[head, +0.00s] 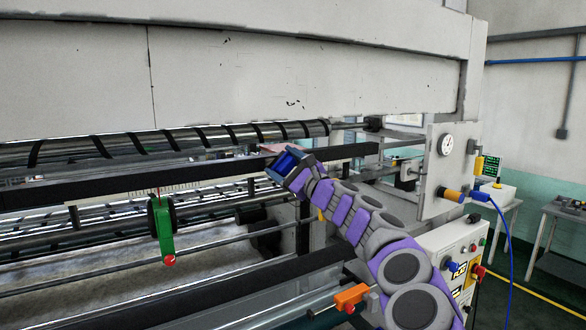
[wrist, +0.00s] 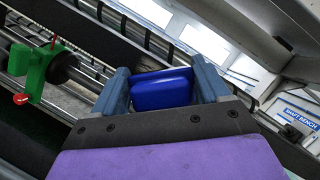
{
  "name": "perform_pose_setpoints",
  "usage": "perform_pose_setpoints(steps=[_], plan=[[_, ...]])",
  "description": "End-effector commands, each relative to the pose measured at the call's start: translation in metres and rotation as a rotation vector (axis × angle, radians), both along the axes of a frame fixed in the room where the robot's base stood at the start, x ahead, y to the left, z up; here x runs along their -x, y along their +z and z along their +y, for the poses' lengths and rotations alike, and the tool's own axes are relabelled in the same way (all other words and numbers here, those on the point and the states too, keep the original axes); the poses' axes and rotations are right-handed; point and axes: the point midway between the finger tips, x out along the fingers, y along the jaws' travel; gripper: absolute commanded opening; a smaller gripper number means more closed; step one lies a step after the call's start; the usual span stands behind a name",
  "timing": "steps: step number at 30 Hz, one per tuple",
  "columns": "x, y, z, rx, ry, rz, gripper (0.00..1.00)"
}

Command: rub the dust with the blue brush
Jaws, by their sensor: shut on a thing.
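My gripper (head: 284,168) is at the end of my purple and grey arm, in the middle of the head view, in front of the film winder's rollers. It is shut on the blue brush (head: 290,160). In the wrist view the brush (wrist: 162,92) sits between the two grey-blue fingers of my gripper (wrist: 163,84). Only its smooth blue back or handle shows; its bristles are hidden. I cannot make out the dust for certain in either view. Whether the brush touches the machine cannot be told.
A black bar (head: 130,185) and a dark-striped roller (head: 90,148) run across the machine close to my gripper. A green clamp with a red knob (head: 162,228) hangs at left. A gauge panel (head: 440,175) stands at right, with an orange handle (head: 350,297) below.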

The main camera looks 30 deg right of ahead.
Motion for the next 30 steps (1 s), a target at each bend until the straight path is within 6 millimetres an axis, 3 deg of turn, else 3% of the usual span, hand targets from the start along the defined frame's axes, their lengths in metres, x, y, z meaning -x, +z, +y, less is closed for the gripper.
perform_pose_setpoints(steps=[18, 30], plan=[[0.003, -0.001, 0.036, 0.0, 0.004, 0.0, 0.47], [0.008, 0.0, 0.034, -0.001, 0.002, -0.001, 0.47]])
